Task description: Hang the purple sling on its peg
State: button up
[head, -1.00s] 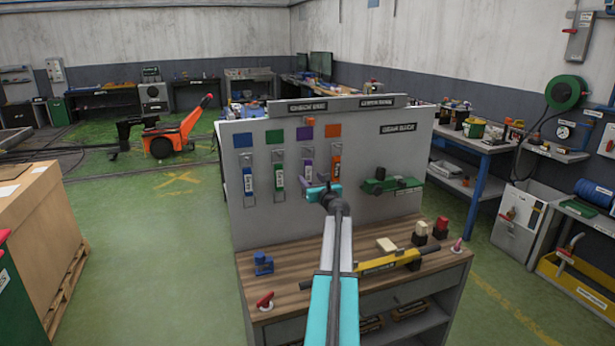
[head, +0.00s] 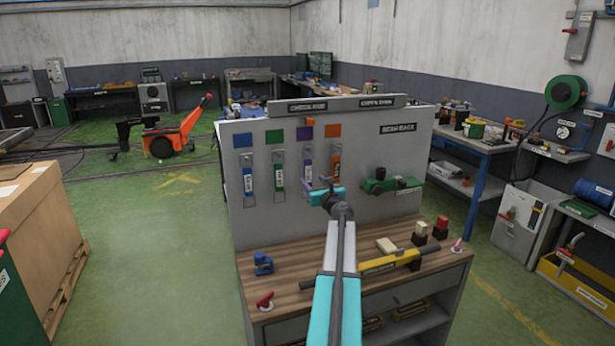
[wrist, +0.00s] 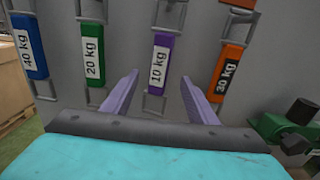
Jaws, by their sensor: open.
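The purple sling (wrist: 160,62), labelled 10 kg, hangs flat against the grey board, below the purple square (head: 305,133). In the head view the sling (head: 308,168) is partly hidden behind my gripper. My gripper (wrist: 161,90) is open, its two purple fingers pointing at the board on either side of the purple sling's lower part in the picture. I cannot tell how far the fingertips are from the board. In the head view my gripper (head: 325,190) is in front of the board. The peg behind the sling's top is too small to make out.
Blue (wrist: 28,46), green (wrist: 97,55) and orange (wrist: 227,73) slings hang beside the purple one. The wooden bench (head: 310,262) below holds a yellow tool (head: 385,262) and several small items.

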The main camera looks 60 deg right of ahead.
jog(key=shift+v, duration=1.95)
jog(key=shift+w, duration=0.1)
